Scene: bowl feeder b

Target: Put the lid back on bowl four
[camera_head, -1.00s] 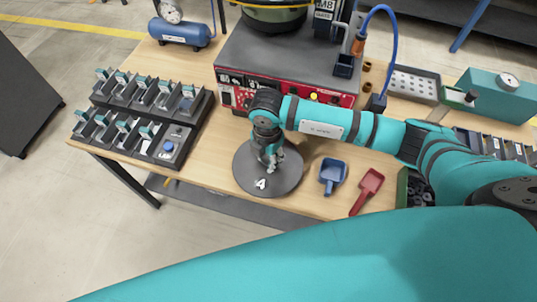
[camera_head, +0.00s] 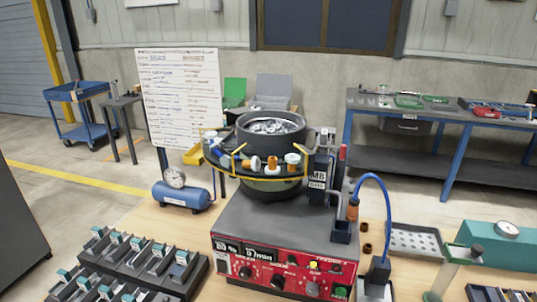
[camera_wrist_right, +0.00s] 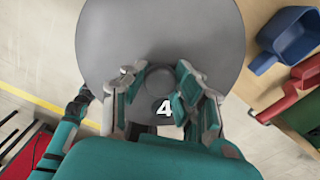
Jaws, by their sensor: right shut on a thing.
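The lid (camera_wrist_right: 155,30) is a round grey disc with a white 4 and a raised centre knob (camera_wrist_right: 160,78), seen in the right wrist view. My right gripper (camera_wrist_right: 156,74) is shut on the knob, one finger at each side. I cannot tell how far the lid is above the table. In the head view, the dark bowl (camera_head: 270,140) on the feeder stands uncovered, with shiny metal parts (camera_head: 273,126) inside. No number shows on it.
A ring track (camera_head: 235,180) with orange and white fittings surrounds the bowl. The M8 post (camera_head: 318,172) and blue hose (camera_head: 386,210) stand at its right. The red feeder panel (camera_head: 280,268) faces front. A blue scoop (camera_wrist_right: 288,38) and red scoop (camera_wrist_right: 292,92) lie beside the lid.

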